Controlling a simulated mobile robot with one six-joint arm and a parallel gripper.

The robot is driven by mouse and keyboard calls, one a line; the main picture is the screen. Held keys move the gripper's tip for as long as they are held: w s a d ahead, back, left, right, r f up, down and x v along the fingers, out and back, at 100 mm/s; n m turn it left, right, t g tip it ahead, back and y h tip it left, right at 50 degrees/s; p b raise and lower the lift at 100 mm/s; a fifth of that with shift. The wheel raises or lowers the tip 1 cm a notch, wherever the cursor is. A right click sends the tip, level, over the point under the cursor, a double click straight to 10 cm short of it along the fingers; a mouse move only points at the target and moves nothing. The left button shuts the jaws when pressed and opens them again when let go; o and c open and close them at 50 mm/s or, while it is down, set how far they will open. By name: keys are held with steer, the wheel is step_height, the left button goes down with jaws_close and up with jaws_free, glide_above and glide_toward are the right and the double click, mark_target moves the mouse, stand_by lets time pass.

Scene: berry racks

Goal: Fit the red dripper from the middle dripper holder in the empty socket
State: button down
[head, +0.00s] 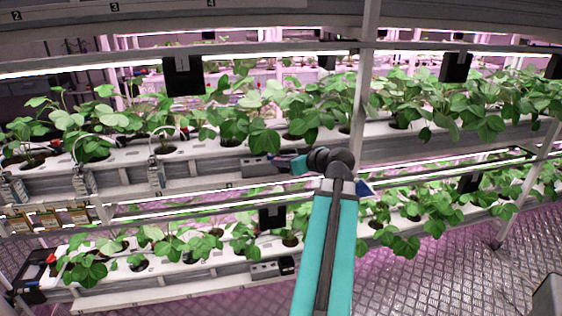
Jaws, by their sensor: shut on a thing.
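My gripper (278,162) is at the middle of the picture, pointing left along the front of the upper shelf. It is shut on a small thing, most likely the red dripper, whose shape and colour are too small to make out. A grey box with dark openings (256,167) is on the shelf front, just left of my gripper tip. I cannot tell whether they touch or which opening is empty. Three grey clip-like holders hang on the shelf front at the left: a left one (12,187), a middle one (82,182) and a right one (157,173).
The upper white trough (205,152) holds leafy plants, with thin white tubes looping over its left part. A similar grey box (268,269) is on the lower shelf. A white post (366,75) stands behind my wrist. The metal floor (450,270) at right is clear.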

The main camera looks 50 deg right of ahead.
steer(key=shift+w, duration=0.1)
stand_by(0.4)
steer(key=w+a+f, duration=0.3)
steer(key=w+a, duration=2)
steer(key=w+a+r+y, duration=0.1)
steer(key=w+a, duration=0.2)
steer(key=a, duration=0.7)
steer(key=w+a+r+n+y, duration=0.1)
steer(key=w+a, duration=0.3)
steer(key=a, duration=0.7)
steer(key=w+a+r+n, duration=0.1)
steer(key=w+a, duration=0.2)
steer(key=a, duration=0.7)
steer(key=shift+w+a+r+y, duration=0.15)
steer(key=shift+a+r+y, duration=0.15)
steer(key=shift+y, duration=0.1)
